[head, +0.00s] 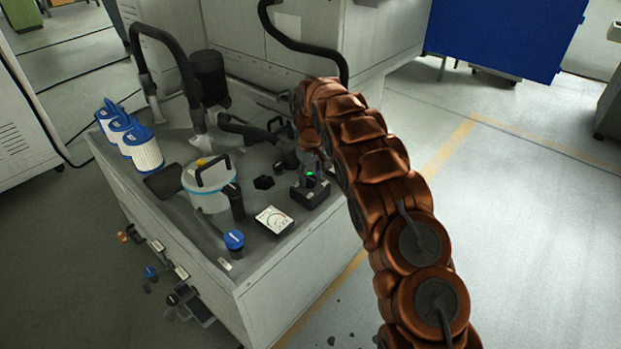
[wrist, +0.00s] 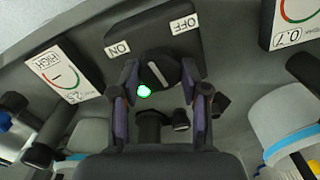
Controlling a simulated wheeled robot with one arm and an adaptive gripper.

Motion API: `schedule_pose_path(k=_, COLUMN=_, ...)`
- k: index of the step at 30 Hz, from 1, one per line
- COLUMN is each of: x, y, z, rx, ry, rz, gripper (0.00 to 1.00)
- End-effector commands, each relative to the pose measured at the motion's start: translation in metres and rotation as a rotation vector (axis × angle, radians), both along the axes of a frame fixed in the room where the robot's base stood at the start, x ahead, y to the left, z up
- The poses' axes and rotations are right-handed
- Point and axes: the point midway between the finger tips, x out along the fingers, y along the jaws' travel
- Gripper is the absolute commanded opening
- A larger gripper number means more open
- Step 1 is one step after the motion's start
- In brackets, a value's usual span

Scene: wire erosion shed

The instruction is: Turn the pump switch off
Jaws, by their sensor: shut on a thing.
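The pump switch is a dark box (head: 312,194) on the machine's top, partly hidden by my gripper in the head view. A green lamp (wrist: 144,91) beside the knob is lit. My gripper (wrist: 159,80) is shut on the knob, one finger at each side.
A dial gauge (head: 274,220) stands in front of the switch. A white canister (head: 207,185) and blue-topped filters (head: 145,150) are farther left. In the wrist view a HIGH-marked gauge (wrist: 58,72) is left of the switch. The floor at right is clear.

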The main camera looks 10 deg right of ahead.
Motion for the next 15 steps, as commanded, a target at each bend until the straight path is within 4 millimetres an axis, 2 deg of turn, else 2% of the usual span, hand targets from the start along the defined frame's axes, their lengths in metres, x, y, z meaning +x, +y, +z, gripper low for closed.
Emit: schedule_pose_path(k=15, x=0.0009, y=0.0006, z=0.0011, rx=0.001, ry=-0.004, rz=-0.459, gripper=0.1)
